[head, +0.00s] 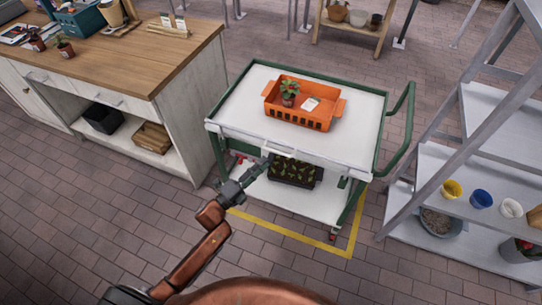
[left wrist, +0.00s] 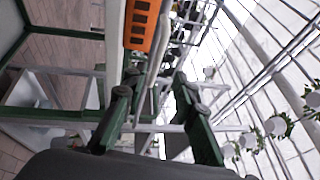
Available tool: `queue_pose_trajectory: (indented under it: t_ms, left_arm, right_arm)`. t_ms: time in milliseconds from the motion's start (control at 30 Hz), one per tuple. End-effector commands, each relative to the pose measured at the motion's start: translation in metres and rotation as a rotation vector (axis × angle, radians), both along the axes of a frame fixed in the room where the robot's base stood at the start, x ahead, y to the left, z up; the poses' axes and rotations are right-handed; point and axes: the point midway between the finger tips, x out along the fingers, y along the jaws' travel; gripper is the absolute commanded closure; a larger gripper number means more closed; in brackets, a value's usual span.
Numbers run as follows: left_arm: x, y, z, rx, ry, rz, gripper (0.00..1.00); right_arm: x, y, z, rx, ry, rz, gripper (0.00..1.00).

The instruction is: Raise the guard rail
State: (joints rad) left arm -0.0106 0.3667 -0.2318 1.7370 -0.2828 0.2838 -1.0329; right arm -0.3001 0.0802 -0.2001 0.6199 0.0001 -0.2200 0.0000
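The green-framed cart (head: 340,85) stands on the paving with a white top tray. The guard rail (head: 290,150) is a pale bar along the tray's near edge and does not stand up above the tray surface. My left gripper (head: 264,163) is at the near side of the cart, close to the middle-left of this rail. In the left wrist view, my left gripper (left wrist: 153,84) has its two fingers spread apart. A pale bar, seemingly the guard rail (left wrist: 153,62), runs between them with gaps visible. My right gripper is not in view.
An orange crate (head: 297,121) with a small plant stands on the tray. A dark seedling tray (head: 292,175) is on the lower shelf. A wooden-topped counter (head: 130,60) is left, and a metal rack (head: 440,190) with pots is right. Yellow tape (head: 300,237) marks the floor.

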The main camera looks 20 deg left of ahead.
Motion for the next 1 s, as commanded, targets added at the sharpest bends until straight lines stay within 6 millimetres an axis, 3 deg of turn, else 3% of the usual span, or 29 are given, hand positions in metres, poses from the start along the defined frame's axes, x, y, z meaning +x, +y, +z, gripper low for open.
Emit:
queue_pose_trajectory:
  t_ms: [100, 300, 867, 1000]
  left_arm:
    - [-0.018, 0.009, -0.004, 0.0, 0.001, 0.001, 0.74]
    - [-0.033, 0.015, -0.005, 0.0, -0.002, -0.001, 0.74]
    - [-0.034, 0.016, -0.006, 0.0, -0.001, 0.0, 0.74]
    - [-0.034, 0.023, -0.024, -0.026, 0.05, 0.017, 0.74]
  right_arm:
    - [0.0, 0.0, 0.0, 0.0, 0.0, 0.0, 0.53]
    - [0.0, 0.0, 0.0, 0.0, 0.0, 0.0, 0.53]
    - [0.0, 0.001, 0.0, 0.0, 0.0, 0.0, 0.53]
    - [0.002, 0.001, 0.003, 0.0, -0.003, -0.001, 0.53]
